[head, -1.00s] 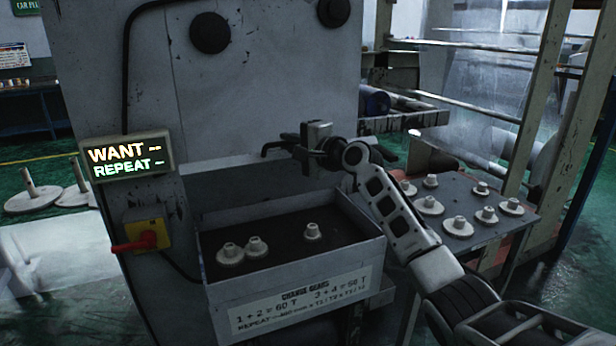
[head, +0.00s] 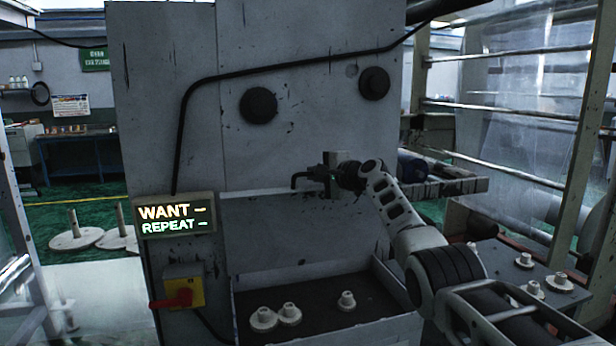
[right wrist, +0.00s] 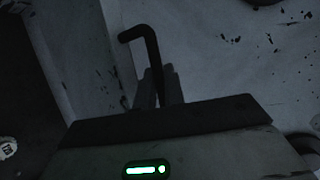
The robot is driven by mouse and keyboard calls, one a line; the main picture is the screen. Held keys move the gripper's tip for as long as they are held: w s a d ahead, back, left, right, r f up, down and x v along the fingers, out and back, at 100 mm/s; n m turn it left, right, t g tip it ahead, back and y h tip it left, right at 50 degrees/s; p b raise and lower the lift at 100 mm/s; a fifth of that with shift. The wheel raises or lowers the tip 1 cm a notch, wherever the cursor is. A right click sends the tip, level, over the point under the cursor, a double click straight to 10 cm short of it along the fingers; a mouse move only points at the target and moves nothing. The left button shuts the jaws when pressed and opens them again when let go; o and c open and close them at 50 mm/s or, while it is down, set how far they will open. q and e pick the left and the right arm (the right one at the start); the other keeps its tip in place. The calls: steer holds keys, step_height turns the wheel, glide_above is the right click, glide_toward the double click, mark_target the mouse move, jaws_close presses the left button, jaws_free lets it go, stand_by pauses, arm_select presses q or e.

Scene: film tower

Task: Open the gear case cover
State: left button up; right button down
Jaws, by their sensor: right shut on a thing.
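The gear case cover (head: 290,140) appears to be the worn grey front panel of the machine, its pale lower edge crossing the head view below the handle. A dark bent handle (head: 301,181) sticks out to the left near that edge. My right gripper (head: 328,176) is shut on the handle; its fingers hide the gripped part. In the right wrist view, the bent handle (right wrist: 151,52) rises between the fingers against the scuffed grey surface. A band of grey shows between the panel's lower edge and the gear tray. My left gripper is out of view.
Two black knobs, one on the left (head: 258,105) and one on the right (head: 374,83), stick out above. A lit WANT/REPEAT sign (head: 175,215) and a red switch (head: 178,299) are at left.

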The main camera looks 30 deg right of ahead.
stand_by(0.4)
steer(key=c, duration=1.5)
jaws_free()
arm_select(q)
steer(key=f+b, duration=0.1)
steer(key=b, duration=0.2)
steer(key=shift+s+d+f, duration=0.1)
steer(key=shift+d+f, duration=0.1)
arm_select(e)
steer(key=v, duration=1.5)
steer(key=shift+s+r, duration=0.2)
steer(key=shift+s, duration=0.15)
